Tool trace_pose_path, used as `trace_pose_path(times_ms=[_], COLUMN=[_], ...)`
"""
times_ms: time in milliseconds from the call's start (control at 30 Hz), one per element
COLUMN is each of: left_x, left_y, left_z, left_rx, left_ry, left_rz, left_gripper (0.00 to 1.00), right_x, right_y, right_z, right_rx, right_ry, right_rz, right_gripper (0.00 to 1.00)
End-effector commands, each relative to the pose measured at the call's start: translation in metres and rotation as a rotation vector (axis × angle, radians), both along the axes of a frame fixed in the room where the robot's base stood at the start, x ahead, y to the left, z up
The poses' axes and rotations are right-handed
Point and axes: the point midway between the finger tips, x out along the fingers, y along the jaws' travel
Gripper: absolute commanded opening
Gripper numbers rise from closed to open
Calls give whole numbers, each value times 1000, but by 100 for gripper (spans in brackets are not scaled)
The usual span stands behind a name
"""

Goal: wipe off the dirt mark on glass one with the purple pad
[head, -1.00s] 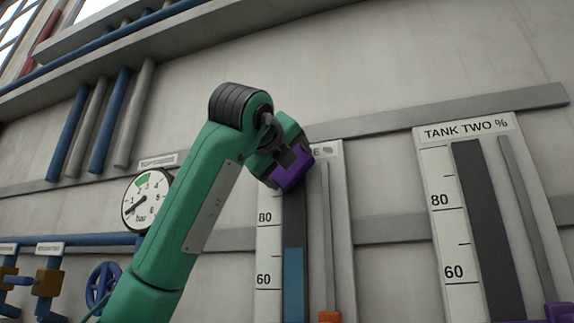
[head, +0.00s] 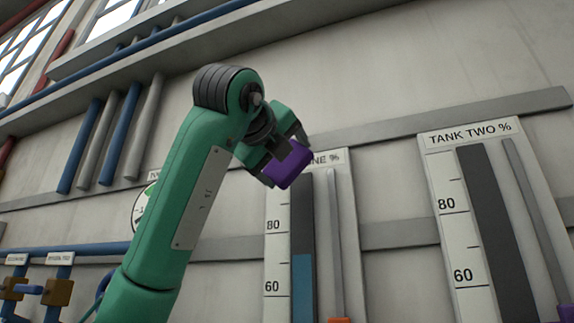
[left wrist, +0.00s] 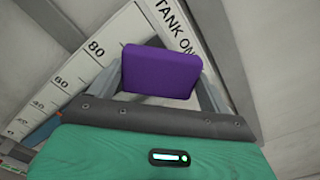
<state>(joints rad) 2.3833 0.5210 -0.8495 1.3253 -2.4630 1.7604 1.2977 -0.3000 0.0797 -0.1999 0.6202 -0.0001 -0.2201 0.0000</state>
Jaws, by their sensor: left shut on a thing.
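My left gripper (head: 284,158) is shut on the purple pad (head: 290,166). It holds the pad at the upper end of the tank one gauge, covering part of its label. Glass one (head: 303,225) is that gauge's upright tube, dark above and blue from about the 70 level down. The left wrist view shows the pad (left wrist: 160,72) between the fingers, with the gauge plate (left wrist: 85,65) behind it. I cannot tell whether the pad touches the glass. I see no dirt mark; the pad and gripper hide the top of the tube. My right gripper is not in view.
The tank two gauge (head: 440,165) stands to the right, with bare wall between the gauges. A round pressure dial (head: 140,208) is mostly hidden behind my left arm. Pipes and valves (head: 58,290) are at lower left.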

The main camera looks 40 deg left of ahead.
Motion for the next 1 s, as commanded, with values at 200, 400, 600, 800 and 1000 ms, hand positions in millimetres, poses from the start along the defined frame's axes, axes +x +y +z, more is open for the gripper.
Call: trace_pose_path(times_ms=[200, 400, 600, 800, 1000], left_x=[0, -8, -26, -30, -29], left_y=[0, -2, -6, -7, -7], left_z=[0, 0, -1, 0, 0], left_rx=[0, 0, 0, 0, 0], left_ry=[0, -1, -2, -1, -1], left_rz=[0, 0, 1, 1, 1], left_gripper=[63, 63, 63, 63, 63], right_x=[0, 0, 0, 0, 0], right_y=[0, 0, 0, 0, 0], right_z=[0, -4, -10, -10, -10], right_rx=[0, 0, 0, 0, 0], right_ry=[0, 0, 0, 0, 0], right_rz=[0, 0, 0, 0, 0], right_gripper=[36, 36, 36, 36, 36])
